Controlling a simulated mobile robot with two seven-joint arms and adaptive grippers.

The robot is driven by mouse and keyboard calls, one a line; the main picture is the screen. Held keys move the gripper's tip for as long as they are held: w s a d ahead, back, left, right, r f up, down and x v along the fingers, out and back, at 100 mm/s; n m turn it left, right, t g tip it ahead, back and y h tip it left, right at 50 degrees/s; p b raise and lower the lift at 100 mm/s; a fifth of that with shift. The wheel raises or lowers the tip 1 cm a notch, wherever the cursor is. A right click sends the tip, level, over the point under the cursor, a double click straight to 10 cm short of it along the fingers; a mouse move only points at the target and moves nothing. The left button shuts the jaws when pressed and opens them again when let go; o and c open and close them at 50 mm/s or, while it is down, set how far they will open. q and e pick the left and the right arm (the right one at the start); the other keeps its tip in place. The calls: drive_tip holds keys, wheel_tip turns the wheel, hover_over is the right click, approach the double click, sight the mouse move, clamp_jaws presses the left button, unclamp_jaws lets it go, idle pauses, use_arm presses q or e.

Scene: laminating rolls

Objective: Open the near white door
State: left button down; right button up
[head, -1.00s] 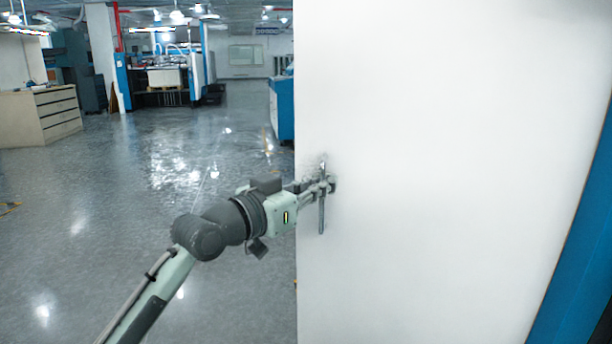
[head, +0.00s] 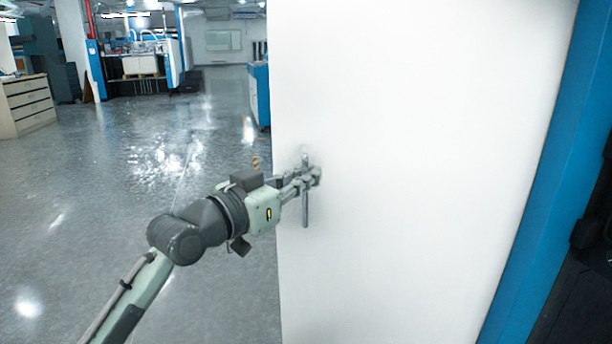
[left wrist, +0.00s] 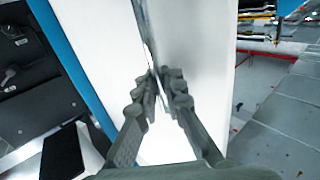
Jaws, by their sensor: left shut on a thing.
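The white door (head: 420,150) fills the middle and right of the head view, with its free edge on the left. A grey metal handle (head: 305,212) stands upright near that free edge. My left gripper (head: 307,180) is at the handle, shut on it. In the left wrist view the two fingers (left wrist: 163,85) close around the handle bar (left wrist: 141,25), with the white door surface behind them. The exact contact between fingertips and bar is partly hidden. My right gripper shows in neither view.
A blue frame (head: 545,190) runs along the door's right side, with a dark space beyond it. Open grey floor (head: 150,220) lies to the left. A drawer cabinet (head: 28,103) and a blue cabinet (head: 259,95) stand farther back.

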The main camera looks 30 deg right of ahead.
use_arm(q)
drive_tip(key=c, duration=1.9)
unclamp_jaws()
drive_tip(key=shift+w+a, duration=0.1)
drive_tip(key=shift+a, duration=0.1)
drive_tip(key=v, duration=1.2)
drive_tip(key=w+a+f+n+t+y, duration=0.1)
drive_tip(key=w+a+f+n+y, duration=0.15)
drive_tip(key=a+f, duration=0.55)
drive_tip(key=w+a+f+n+t+y, duration=0.1)
drive_tip(key=a+f+n+y, duration=0.25)
drive_tip(key=f, duration=0.95)
drive_tip(key=w+a+f+n+t+y, duration=0.15)
drive_tip(key=a+f+y, duration=0.25)
drive_tip(key=a+f, duration=0.45)
drive_tip(key=s+a+f+n+g+y, duration=0.4)
drive_tip(key=s+a+f+g+y, duration=0.3)
drive_tip(key=s+a+f, duration=1.5)
wheel_tip(320, 180, down, 4)
drive_tip(key=shift+s+a+r+n+y, duration=0.1)
drive_tip(key=shift+s+a+n+y, duration=0.25)
drive_tip(key=shift+s+y, duration=0.35)
